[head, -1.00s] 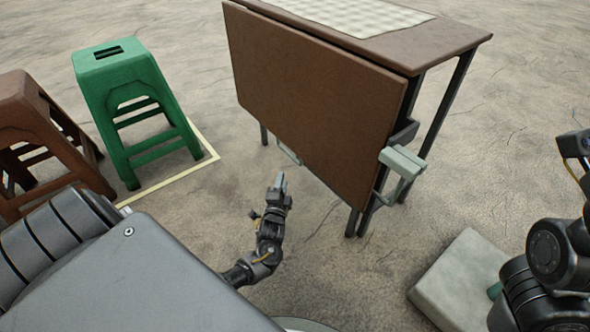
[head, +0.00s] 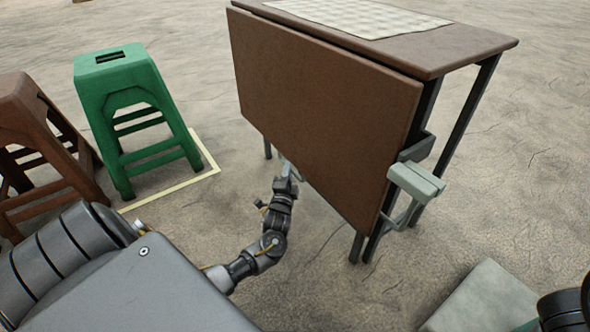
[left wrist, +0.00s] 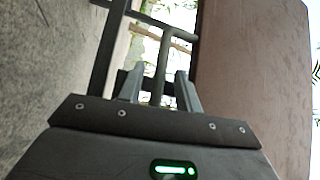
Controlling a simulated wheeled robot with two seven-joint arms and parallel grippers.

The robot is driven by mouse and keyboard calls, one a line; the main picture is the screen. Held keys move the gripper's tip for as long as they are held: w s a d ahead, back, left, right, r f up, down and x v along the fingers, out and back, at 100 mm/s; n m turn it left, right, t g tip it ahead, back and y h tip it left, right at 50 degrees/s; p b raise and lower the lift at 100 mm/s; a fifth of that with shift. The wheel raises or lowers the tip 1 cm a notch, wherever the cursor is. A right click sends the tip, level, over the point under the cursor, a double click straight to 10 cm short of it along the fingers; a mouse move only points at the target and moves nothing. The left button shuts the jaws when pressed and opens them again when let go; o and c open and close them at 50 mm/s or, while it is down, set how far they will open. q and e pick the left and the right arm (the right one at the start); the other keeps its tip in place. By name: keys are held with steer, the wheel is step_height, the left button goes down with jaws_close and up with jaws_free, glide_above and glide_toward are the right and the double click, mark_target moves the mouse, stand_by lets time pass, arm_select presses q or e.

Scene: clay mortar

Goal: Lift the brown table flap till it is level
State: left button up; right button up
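The brown table flap (head: 320,110) hangs steeply down from the near side of the brown table (head: 450,50). It also fills the right side of the left wrist view (left wrist: 250,75). My left gripper (head: 286,174) is low, near the flap's lower left edge. In the left wrist view its two fingers (left wrist: 158,88) are apart, with a grey bar (left wrist: 165,60) showing between or beyond them. I cannot tell whether they touch the bar. A pale grey-green bracket (head: 416,181) sits beside the flap's right edge. My right gripper is out of view.
A green stool (head: 133,95) stands on the left within a pale floor outline (head: 190,180). A brown stool (head: 35,130) is left of it. A checked cloth (head: 355,17) lies on the tabletop. A pale slab (head: 485,295) lies at the lower right.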

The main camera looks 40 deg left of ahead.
arm_select(q)
steer(key=shift+x, duration=0.85)
steer(key=shift+w+d, duration=0.1)
steer(key=shift+c, duration=0.4)
jaws_close()
